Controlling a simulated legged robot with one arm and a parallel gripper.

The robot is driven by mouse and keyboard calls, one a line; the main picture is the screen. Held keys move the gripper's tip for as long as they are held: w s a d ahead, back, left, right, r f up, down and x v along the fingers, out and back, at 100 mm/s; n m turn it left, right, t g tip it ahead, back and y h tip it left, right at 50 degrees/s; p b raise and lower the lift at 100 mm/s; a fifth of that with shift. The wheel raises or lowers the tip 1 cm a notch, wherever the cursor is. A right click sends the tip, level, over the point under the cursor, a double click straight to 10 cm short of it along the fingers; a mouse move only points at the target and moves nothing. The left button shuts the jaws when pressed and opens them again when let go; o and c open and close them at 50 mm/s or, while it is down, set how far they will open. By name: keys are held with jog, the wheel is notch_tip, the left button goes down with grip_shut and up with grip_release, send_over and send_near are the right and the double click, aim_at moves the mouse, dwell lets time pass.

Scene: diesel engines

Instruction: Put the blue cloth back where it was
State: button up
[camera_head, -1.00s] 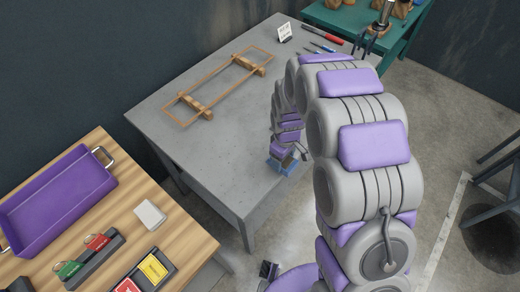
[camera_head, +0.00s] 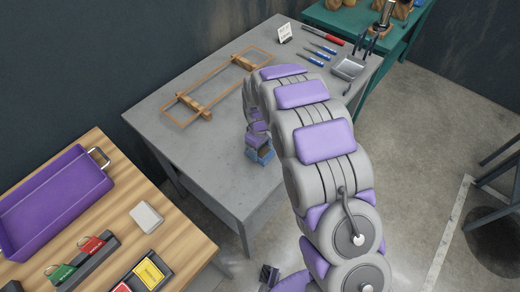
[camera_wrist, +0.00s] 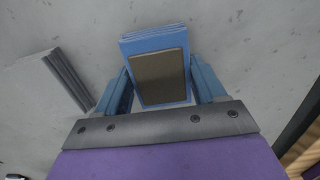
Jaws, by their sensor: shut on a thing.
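The blue cloth (camera_wrist: 152,40) is a folded, layered pad in the wrist view. My gripper (camera_wrist: 160,85) is shut on it, with a blue finger on each side. A dark brown rectangle (camera_wrist: 160,78) covers much of the cloth's near face; I cannot tell what it is. In the head view my gripper (camera_head: 259,150) points down over the front part of the grey table (camera_head: 205,165), with a bit of blue showing at its tip. I cannot tell whether the cloth touches the tabletop.
A wooden frame (camera_head: 188,105) lies at the table's back left. A white card (camera_head: 284,34), screwdrivers (camera_head: 316,54) and a grey dustpan (camera_head: 349,68) are at the far end. A wooden bench (camera_head: 185,240) holds a purple tray (camera_head: 60,205) and a pale block (camera_head: 146,216).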

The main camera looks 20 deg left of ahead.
aim_at(260, 150)
jog(key=o, duration=1.1)
jog(key=shift+a+f, duration=0.1)
jog(key=shift+a, duration=0.05)
notch_tip(260, 150, up, 12)
jog(key=p, duration=0.2)
jog(key=shift+w+a+p, duration=0.1)
jog(key=shift+p, duration=0.25)
